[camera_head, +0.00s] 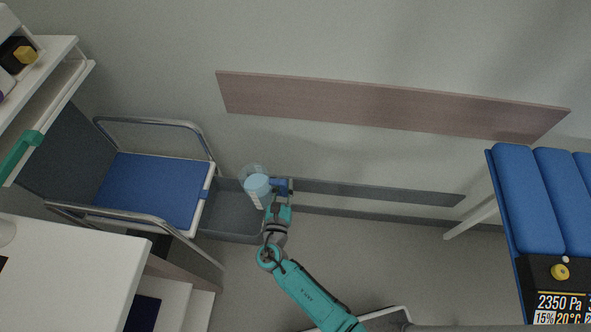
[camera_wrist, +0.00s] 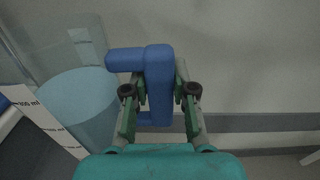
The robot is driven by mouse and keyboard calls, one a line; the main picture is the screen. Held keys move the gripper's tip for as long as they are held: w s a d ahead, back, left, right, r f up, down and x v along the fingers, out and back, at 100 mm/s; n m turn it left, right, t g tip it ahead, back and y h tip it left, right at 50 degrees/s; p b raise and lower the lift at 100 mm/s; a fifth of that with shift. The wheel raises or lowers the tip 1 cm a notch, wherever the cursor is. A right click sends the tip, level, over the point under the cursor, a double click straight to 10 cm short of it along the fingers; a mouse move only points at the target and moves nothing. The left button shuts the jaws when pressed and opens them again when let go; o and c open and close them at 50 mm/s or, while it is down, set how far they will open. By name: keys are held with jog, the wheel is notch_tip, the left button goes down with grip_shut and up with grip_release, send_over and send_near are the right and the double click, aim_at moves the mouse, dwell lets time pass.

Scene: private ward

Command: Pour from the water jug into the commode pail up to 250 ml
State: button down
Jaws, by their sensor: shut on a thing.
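The clear water jug (camera_head: 254,187) holds pale blue water and looks about upright, in the air just right of the commode chair (camera_head: 155,188). In the wrist view the jug (camera_wrist: 88,110) fills the left side, with a white ml scale on its wall; one mark appears to read 300 ml. My gripper (camera_head: 279,209) is shut on the jug's blue handle (camera_wrist: 158,88), with one finger on each side of it. The chair has a blue seat and metal armrests. I cannot make out the commode pail; the seat may hide it.
A white table (camera_head: 70,275) stands at the lower left, and a white shelf unit (camera_head: 45,75) at the upper left. A blue-cushioned bed (camera_head: 530,200) is at the right. A wall with a wooden panel (camera_head: 390,108) lies behind the jug. Floor between jug and bed is clear.

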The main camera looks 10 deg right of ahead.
jog(key=shift+s+a+f, duration=0.4)
jog(key=shift+s+a, duration=0.1)
jog(key=shift+a, duration=0.1)
jog(key=shift+s+d+n, duration=0.1)
jog(key=shift+d+n, duration=0.1)
jog(key=shift+n, duration=1.1)
jog(key=shift+r+n, duration=0.1)
jog(key=shift+n, duration=0.2)
jog(key=shift+r+n, duration=0.25)
jog(key=shift+n, duration=0.05)
jog(key=shift+r+n, duration=0.2)
jog(key=shift+n, duration=0.1)
jog(key=shift+a+r+n, duration=0.1)
jog(key=shift+r+n, duration=0.3)
jog(key=shift+n, duration=0.1)
jog(key=shift+a+r+n, duration=0.15)
jog(key=shift+r+n, duration=0.1)
jog(key=shift+n, duration=0.35)
dwell(0.4)
